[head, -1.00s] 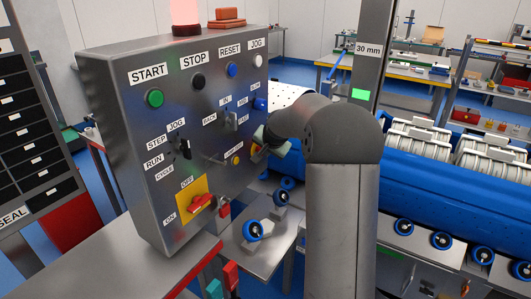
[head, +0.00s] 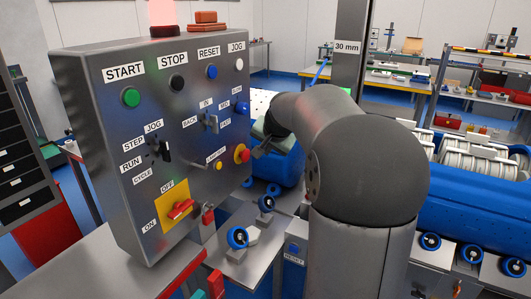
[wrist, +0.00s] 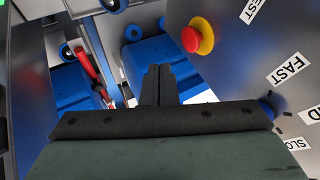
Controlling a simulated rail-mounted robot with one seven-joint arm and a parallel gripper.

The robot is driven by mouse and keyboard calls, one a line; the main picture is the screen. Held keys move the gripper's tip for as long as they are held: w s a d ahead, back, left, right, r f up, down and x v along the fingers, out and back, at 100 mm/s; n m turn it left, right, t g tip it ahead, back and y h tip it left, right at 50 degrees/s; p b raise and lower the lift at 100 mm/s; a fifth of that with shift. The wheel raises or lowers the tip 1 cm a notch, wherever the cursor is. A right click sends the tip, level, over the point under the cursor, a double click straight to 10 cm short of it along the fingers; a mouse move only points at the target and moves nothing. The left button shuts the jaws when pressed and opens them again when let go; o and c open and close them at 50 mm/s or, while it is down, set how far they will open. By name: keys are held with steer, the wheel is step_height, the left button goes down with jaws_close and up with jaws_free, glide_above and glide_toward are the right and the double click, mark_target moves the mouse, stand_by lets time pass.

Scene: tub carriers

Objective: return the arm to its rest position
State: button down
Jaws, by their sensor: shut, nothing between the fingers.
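My grey arm fills the middle of the head view, bent at a rounded elbow, and points toward the control panel (head: 110,190). My gripper (head: 260,150) is small there, just right of the panel's right edge, and partly hidden by my own arm. In the wrist view my gripper (wrist: 158,75) shows its two dark fingers together with nothing between them. A red emergency button on a yellow ring (wrist: 196,36) lies to the right of the fingers, apart from them. The same emergency button (head: 241,154) sits on the panel's right side in the head view.
The panel carries several buttons, switches and a red rotary handle (head: 180,209). A blue machine (head: 470,205) with white rolls stands at the right, beside a grey post (head: 348,50). Blue-wheeled parts (head: 238,238) sit below the panel. Workbenches (head: 400,78) stand farther back.

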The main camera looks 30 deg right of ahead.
stand_by(0.4)
steer(key=s+a+f+n+g+y, duration=0.1)
steer(key=s+a+f+n+g, duration=0.35)
steer(key=s+a, duration=0.8)
steer(key=s+a+f+n+g, duration=0.1)
steer(key=s+a+f+n, duration=0.2)
steer(key=s, duration=0.6)
steer(key=s+a+f+n+g, duration=0.1)
steer(key=s+a+f+n, duration=0.2)
steer(key=s+a+f, duration=0.4)
steer(key=s, duration=0.3)
steer(key=shift+s+a+f+n+g, duration=0.15)
steer(key=shift+s+n+g, duration=0.15)
steer(key=shift+n+g, duration=0.05)
